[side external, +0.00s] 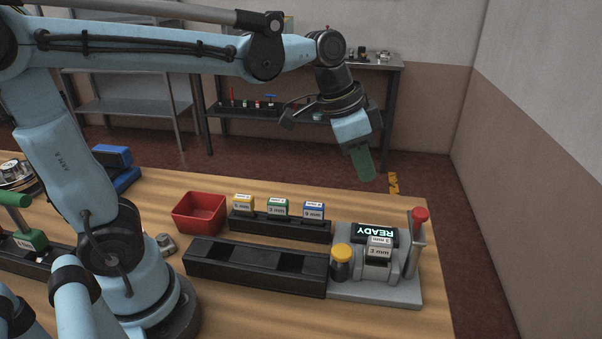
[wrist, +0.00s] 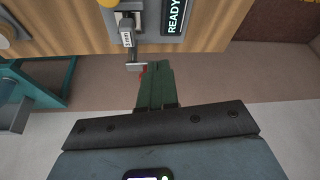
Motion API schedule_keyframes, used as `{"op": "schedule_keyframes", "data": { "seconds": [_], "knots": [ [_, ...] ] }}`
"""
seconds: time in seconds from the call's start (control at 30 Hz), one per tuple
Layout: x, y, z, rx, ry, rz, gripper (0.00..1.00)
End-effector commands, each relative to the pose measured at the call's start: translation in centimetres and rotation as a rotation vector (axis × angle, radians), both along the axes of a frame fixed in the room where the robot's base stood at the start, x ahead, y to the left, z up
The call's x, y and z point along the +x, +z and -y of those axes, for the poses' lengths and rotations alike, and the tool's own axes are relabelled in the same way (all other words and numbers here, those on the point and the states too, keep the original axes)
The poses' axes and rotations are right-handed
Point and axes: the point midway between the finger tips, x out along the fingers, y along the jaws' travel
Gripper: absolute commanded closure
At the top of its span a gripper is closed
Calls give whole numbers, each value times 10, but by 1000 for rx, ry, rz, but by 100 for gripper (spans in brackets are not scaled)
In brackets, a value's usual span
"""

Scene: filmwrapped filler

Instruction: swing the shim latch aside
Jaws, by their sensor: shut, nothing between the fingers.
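My gripper (side external: 364,166) has green fingers, which are together and empty. It hangs in the air above and behind the grey fixture (side external: 405,295). The fingers also show in the wrist view (wrist: 157,82). The fixture carries a lit READY display (side external: 376,235), a block marked 3 mm (side external: 378,252), a yellow-capped cylinder (side external: 342,262) and an upright lever with a red knob (side external: 419,215) on its right side. In the side view the fingers are apart from all of these. I cannot tell for certain which part is the shim latch.
A black rack (side external: 280,229) holds yellow, green and blue labelled blocks. In front lies a long black tray (side external: 255,267) with empty slots. A red bin (side external: 199,212) stands to their left. A metal shelf (side external: 300,80) stands behind the wooden table (side external: 390,325).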

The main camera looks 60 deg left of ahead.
Motion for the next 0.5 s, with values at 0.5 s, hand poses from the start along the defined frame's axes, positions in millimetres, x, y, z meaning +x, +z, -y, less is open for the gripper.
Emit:
{"op": "schedule_keyframes", "data": {
  "seconds": [0.5],
  "knots": [
    [-4,13,-4,0,0,0,100]
  ]
}}
